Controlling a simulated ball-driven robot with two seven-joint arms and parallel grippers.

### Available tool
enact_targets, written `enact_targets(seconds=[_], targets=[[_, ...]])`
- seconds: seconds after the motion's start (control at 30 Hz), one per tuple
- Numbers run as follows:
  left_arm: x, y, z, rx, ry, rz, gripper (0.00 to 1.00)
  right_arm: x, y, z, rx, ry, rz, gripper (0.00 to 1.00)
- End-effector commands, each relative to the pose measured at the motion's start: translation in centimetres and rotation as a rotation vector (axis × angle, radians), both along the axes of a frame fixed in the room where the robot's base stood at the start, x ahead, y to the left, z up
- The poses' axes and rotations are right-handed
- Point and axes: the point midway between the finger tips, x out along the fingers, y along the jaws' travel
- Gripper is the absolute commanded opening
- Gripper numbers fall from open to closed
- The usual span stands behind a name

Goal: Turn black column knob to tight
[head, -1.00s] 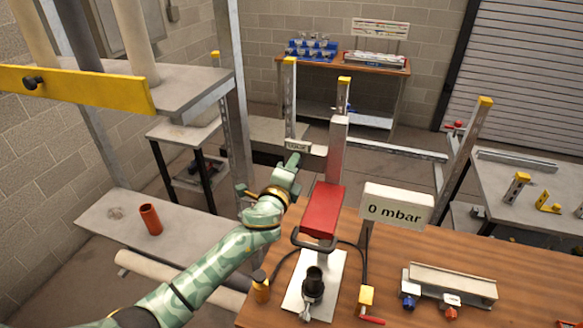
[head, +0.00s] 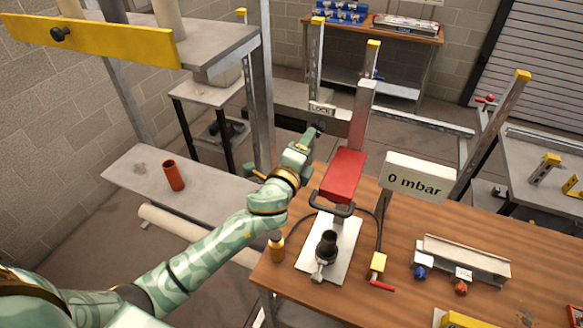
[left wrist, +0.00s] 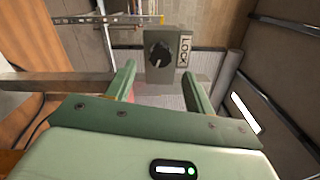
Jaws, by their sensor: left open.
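The black column knob (left wrist: 160,53) is round, with a small light mark, on the front of a grey block (left wrist: 166,70) in the left wrist view. A white LOCK label (left wrist: 184,51) is beside it, and in the head view the label (head: 321,108) shows on the post behind the table. My left gripper (left wrist: 158,65) is open, its two green fingers apart and pointing at the block. The knob shows between and beyond the fingertips; I cannot tell whether they touch it. In the head view my left gripper (head: 312,136) is just below the label. My right gripper is out of view.
A red box (head: 343,174) on the grey column and a "0 mbar" sign (head: 416,178) stand close right of my left gripper. The wooden table (head: 390,285) holds a black fitting (head: 327,244) and a small bottle (head: 276,246). An orange cup (head: 173,175) stands on the left bench.

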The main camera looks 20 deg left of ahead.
Motion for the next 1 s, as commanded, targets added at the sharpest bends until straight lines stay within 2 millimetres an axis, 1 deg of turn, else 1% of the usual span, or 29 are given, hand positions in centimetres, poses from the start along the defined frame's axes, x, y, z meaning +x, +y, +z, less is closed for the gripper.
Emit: enact_targets(seconds=[0.03, 0.2, 0.3, 0.4, 0.57, 1.0], targets=[[-1.6, 0.1, -0.3, -0.001, 0.002, -0.002, 0.53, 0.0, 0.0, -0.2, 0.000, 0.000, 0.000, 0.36], [-5.9, 0.2, -0.3, 0.000, 0.002, -0.002, 0.53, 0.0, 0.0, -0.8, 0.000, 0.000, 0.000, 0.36], [-7.7, 0.3, -0.3, -0.001, 0.002, 0.000, 0.53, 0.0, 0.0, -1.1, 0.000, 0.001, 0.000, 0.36], [-9.0, 0.3, -0.2, 0.001, 0.002, 0.000, 0.53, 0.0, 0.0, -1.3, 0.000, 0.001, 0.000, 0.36], [-9.7, 0.3, -0.1, 0.001, 0.002, 0.000, 0.53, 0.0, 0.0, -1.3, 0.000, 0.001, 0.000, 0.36], [-9.8, 0.3, -0.1, -0.001, 0.002, 0.001, 0.53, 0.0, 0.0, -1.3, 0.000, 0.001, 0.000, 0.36]])
